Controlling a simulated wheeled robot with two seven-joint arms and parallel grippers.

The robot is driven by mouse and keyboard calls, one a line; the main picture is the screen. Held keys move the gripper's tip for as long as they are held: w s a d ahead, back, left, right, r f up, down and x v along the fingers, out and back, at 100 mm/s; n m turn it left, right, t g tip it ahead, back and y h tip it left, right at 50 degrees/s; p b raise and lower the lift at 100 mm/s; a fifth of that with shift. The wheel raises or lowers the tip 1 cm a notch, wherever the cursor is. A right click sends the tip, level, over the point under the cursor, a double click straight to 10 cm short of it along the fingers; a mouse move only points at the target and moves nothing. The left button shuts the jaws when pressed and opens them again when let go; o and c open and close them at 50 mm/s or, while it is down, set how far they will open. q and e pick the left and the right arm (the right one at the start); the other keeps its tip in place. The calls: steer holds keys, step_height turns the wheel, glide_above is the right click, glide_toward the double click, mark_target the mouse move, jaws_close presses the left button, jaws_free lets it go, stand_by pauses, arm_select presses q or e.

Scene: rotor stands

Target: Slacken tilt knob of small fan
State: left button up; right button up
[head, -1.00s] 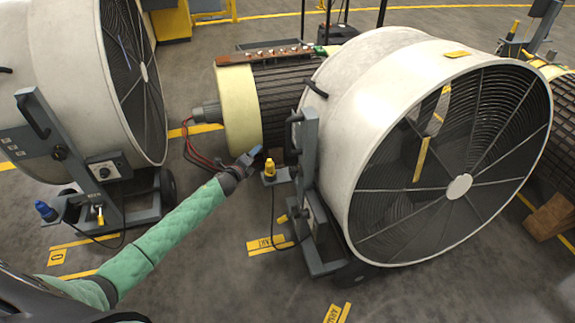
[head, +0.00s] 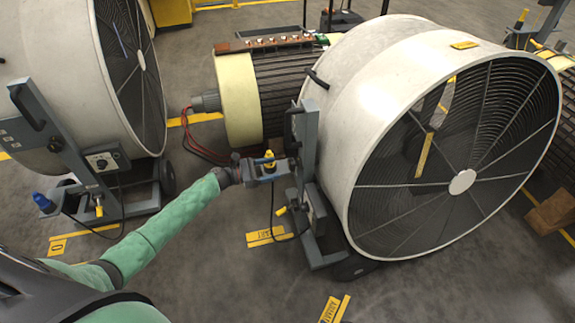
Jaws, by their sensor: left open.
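A white drum fan (head: 330,110) with a dark grille stands on a grey wheeled stand (head: 304,150) at right of centre. A dark knob-like part (head: 291,142) shows at the left side of its upright; I cannot tell for sure that it is the tilt knob. My left gripper (head: 285,167) reaches in on a green-sleeved arm and is open, with its tips close to the left side of the upright. Whether it touches is unclear. A yellow plug (head: 269,158) shows right by the gripper, in line with it. My right gripper is not in view.
A second white fan (head: 60,80) on a grey stand with a control box (head: 105,160) and blue plug (head: 43,202) stands at left. A cream-ended motor (head: 235,100) with red cables lies behind the gripper.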

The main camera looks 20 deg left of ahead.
mark_target(289, 165)
arm_select(q)
steer(key=shift+p+x, duration=0.6)
steer(key=shift+x, duration=2.85)
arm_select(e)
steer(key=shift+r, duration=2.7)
arm_select(q)
steer(key=c, duration=1)
